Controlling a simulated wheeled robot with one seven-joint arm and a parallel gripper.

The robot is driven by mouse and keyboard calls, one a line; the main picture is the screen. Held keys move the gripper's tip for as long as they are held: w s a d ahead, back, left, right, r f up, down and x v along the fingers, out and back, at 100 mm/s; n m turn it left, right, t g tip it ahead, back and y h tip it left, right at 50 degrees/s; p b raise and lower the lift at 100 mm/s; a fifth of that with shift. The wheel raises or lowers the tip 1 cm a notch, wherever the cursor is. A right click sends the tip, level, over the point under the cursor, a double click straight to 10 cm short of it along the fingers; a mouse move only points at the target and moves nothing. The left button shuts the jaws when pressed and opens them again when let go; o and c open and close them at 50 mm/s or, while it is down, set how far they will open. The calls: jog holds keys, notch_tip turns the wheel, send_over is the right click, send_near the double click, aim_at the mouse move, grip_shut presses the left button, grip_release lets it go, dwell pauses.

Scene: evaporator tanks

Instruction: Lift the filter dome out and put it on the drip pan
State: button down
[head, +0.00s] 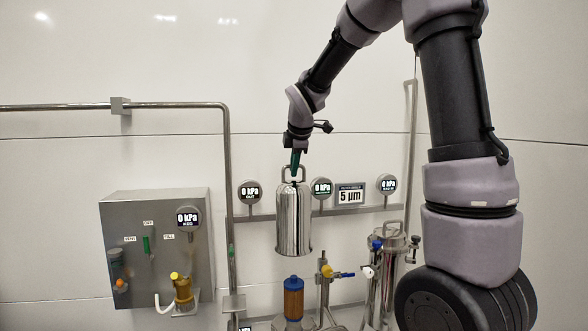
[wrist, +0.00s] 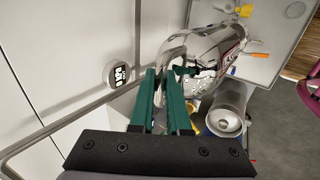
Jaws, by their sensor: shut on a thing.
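The filter dome (head: 293,220) is a shiny steel cylinder with a loop handle on top. My gripper (head: 295,162), with green fingers, is shut on that handle from above. The dome hangs upright in the air. Below it, apart from it, stands an orange-brown filter element with a blue top (head: 293,300). In the wrist view the green fingers of my gripper (wrist: 165,85) meet the handle, and the dome's mirror-like body (wrist: 208,58) lies beyond them. I cannot make out the drip pan for certain in either view.
A steel wall box (head: 160,235) with a gauge and valves is at left. A steel housing (head: 385,275) with blue and white valve parts is at right. A yellow-and-blue valve (head: 328,272) stands near the filter element. Gauges and a "5 µm" sign (head: 350,195) line the wall pipe.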

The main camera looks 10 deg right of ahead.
aim_at(294, 207)
jog(key=shift+r, duration=1.4)
jog(key=shift+f, duration=0.1)
notch_tip(294, 207, down, 11)
jog(key=shift+r, duration=0.2)
dwell(0.9)
